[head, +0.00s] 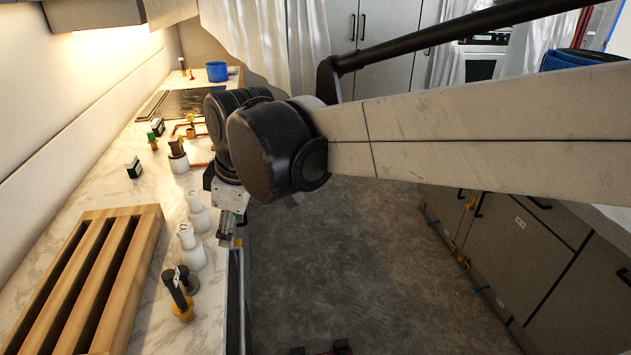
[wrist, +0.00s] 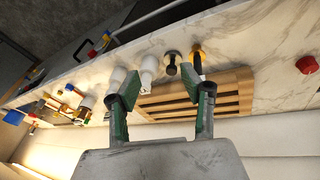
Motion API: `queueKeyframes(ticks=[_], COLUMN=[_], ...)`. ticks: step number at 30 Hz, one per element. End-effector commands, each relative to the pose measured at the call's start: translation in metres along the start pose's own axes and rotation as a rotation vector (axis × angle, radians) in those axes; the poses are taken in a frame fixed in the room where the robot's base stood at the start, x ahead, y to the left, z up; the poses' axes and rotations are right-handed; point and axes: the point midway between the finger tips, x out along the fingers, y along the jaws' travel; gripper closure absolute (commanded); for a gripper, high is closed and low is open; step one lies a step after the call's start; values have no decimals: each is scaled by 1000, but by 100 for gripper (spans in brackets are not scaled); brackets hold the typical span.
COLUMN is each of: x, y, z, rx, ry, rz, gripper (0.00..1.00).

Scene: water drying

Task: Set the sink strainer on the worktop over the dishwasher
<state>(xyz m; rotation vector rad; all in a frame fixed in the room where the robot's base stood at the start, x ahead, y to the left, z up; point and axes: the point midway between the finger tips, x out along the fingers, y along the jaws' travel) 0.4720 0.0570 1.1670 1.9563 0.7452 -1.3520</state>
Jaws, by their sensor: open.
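My gripper (head: 228,230) is at the worktop's front edge in the head view. In the wrist view my gripper (wrist: 167,92) has its two green fingers apart with nothing held between them. A small grey round piece with a dark knob (wrist: 172,66) stands on the marble worktop (wrist: 235,52) beyond the fingertips; it may be the sink strainer, but I cannot tell for sure. Beside it is a dark-handled piece with a yellow base (wrist: 197,58); in the head view this yellow base (head: 183,312) shows near the front edge. The dishwasher cannot be identified with certainty.
A slatted wooden rack (head: 92,270) fills the near left worktop. White bottles (head: 192,250) stand between it and my gripper. A red round piece (wrist: 307,65) lies at the wrist view's right. A blue container (head: 217,72) is at the far end. Open floor (head: 370,260) lies right of the worktop.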

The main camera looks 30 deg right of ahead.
Motion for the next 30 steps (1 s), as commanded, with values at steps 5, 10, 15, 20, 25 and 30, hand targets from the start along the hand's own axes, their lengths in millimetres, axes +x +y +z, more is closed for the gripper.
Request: queueKeyframes(ticks=[5,10,15,20,25,30], x=[-13,-18,-17,-16,-16,-16], y=[-16,-30,-41,-45,-46,-46], z=[40,74,98,109,110,110], rx=[281,544,746,841,860,859], ry=[57,130,200,236,244,244], rz=[87,157,201,218,221,220], gripper=[58,58,58,58,58,58])
